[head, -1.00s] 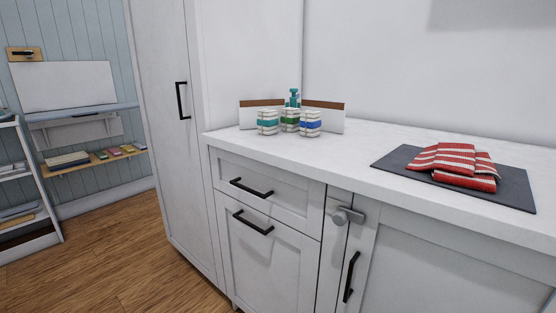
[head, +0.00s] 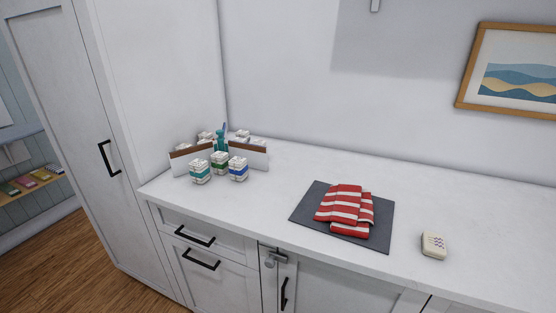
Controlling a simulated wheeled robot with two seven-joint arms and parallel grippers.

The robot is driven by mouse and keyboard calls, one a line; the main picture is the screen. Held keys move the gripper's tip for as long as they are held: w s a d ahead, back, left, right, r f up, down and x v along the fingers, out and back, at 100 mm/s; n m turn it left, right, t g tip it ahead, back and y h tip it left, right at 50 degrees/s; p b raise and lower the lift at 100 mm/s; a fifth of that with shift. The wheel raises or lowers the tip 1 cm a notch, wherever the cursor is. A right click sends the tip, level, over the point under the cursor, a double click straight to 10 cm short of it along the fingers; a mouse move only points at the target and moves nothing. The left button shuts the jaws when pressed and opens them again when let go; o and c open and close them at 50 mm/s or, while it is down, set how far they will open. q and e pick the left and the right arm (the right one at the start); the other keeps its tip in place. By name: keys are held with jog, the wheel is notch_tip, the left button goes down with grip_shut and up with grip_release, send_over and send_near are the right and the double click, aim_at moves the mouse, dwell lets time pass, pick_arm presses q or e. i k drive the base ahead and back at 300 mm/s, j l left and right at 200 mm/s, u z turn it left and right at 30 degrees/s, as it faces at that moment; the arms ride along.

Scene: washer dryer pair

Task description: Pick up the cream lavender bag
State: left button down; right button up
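A small cream bag (head: 434,245) with dark wavy marks on its face lies on the white countertop (head: 270,205), near the front edge at the right. It stands apart from other things, to the right of the grey mat. Its marks are too small to tell for certain that they are lavender. Neither of my grippers shows in the head view.
A dark grey mat (head: 306,213) bears a folded red-and-white striped cloth (head: 345,207). At the counter's left end are several small banded packs, including a blue-banded one (head: 238,169), and a teal bottle (head: 220,142). A tall cabinet (head: 75,125) stands at left.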

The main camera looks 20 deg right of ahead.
aim_at(433, 244)
jog(key=z, duration=1.8)
jog(key=l+z, duration=0.1)
jog(key=l, duration=0.6)
jog(key=i+l, duration=0.1)
jog(key=l, duration=0.55)
jog(key=k+z, duration=0.05)
